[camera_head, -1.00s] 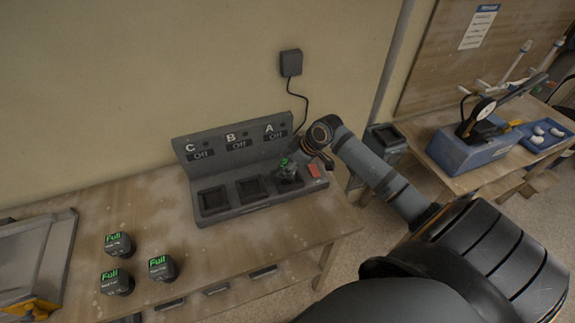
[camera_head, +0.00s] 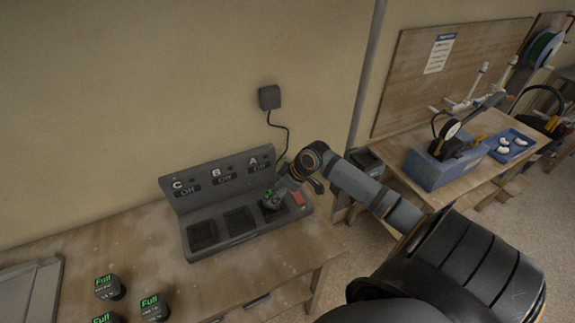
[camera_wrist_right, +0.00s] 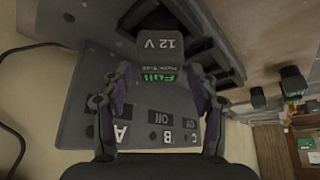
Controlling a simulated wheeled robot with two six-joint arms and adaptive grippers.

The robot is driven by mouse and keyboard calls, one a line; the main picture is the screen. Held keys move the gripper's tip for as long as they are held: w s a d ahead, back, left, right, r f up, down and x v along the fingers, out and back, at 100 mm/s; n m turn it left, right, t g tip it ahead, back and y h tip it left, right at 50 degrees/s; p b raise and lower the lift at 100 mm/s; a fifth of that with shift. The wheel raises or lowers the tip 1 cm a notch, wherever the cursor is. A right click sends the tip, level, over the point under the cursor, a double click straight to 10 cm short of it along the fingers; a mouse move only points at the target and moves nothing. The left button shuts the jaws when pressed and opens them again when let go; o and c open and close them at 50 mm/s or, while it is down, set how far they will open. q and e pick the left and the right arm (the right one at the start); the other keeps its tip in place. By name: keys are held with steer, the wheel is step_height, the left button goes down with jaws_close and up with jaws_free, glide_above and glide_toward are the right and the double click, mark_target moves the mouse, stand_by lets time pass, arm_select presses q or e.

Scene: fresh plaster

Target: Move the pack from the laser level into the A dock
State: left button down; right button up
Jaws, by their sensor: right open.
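The pack (camera_wrist_right: 158,48), dark with a green "Full" label and "12 V", sits in the A dock, the rightmost bay of the grey charger (camera_head: 255,232). It also shows in the head view (camera_head: 269,203), partly covered by my right gripper (camera_head: 281,194). In the wrist view, the right gripper's fingers (camera_wrist_right: 158,98) are open, one on each side of the pack; whether they touch it I cannot tell. The C bay (camera_head: 202,235) and B bay (camera_head: 239,220) are empty. I cannot make out the laser level. My left gripper is out of view.
Several similar packs marked "Full" (camera_head: 109,288) stand on the wooden bench (camera_head: 130,245) at the lower left. A red part (camera_head: 297,199) is at the charger's right end. A cable runs to a wall plug (camera_head: 269,97). A second table holds a blue machine (camera_head: 440,168).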

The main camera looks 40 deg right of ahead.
steer(key=shift+p+v, duration=1.1)
steer(key=shift+v, duration=2.55)
steer(key=shift+s, duration=0.1)
